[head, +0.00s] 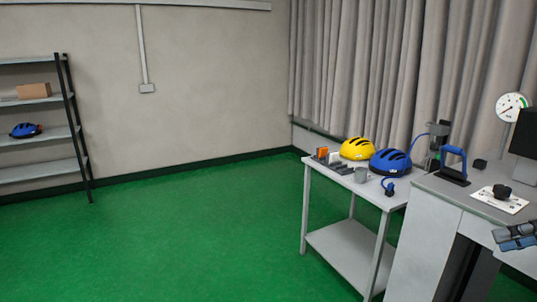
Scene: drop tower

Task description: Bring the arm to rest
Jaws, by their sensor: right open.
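My right gripper (506,238) shows at the right edge of the head view, in front of the grey workbench (428,188). It is open, and nothing shows between its fingers. The rest of my right arm is out of the picture. My left gripper is not in view.
A white card with a black knob (503,192) and a blue-handled device (454,165) are on the workbench. A side table (330,171) holds a yellow helmet (357,149) and a blue helmet (390,162). A shelf (40,137) stands left. The green floor (190,235) is clear.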

